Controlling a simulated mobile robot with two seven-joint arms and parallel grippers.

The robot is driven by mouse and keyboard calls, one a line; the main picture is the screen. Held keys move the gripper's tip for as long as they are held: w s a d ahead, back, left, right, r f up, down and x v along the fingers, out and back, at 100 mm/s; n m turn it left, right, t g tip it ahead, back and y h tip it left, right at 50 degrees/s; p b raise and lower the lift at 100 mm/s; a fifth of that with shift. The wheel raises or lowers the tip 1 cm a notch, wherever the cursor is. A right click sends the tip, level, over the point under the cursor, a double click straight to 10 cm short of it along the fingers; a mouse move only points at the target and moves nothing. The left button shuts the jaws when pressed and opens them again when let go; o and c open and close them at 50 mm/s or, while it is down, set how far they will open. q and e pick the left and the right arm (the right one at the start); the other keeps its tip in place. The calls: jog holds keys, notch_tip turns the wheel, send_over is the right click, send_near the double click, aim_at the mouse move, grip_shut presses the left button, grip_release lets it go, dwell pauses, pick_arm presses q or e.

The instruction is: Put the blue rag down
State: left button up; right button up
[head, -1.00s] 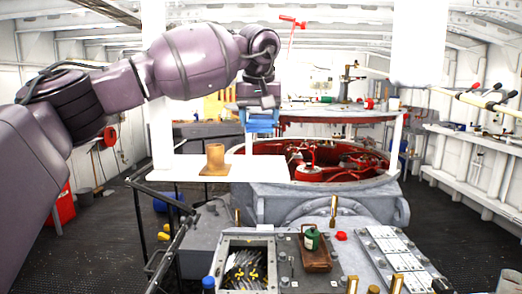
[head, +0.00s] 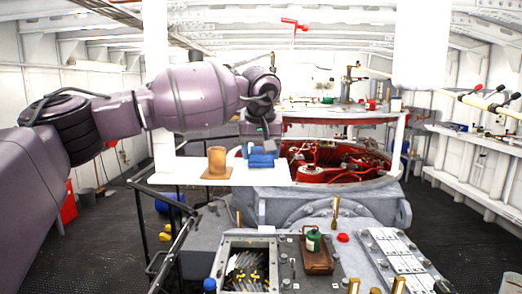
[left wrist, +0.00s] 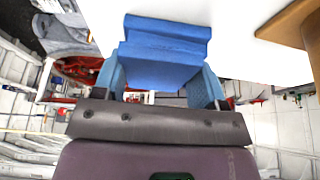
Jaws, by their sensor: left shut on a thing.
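The blue rag (head: 262,161) is a folded blue bundle at the right part of a white tabletop (head: 190,172). It is low over or on the white surface; I cannot tell if it touches. My left gripper (head: 257,150) is pointed down and shut on the rag. In the left wrist view the rag (left wrist: 165,38) sticks out beyond the left gripper (left wrist: 160,76), with the white top (left wrist: 240,60) behind it. My right gripper is not in view.
A brown cup (head: 217,158) stands on a brown base just left of the rag. A round red-lined machine (head: 340,165) is at the right of the white top. In front are a bin (head: 247,240) and a brown tray with a green bottle (head: 313,240).

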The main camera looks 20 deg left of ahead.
pick_arm(q)
jog(key=o, duration=0.9)
jog(key=shift+c, duration=0.2)
jog(key=b+v, duration=0.1)
jog(key=v, duration=1.1)
jog(key=shift+b, duration=0.35)
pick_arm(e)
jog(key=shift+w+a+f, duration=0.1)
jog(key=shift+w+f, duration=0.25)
pick_arm(q)
jog(key=shift+s, duration=0.1)
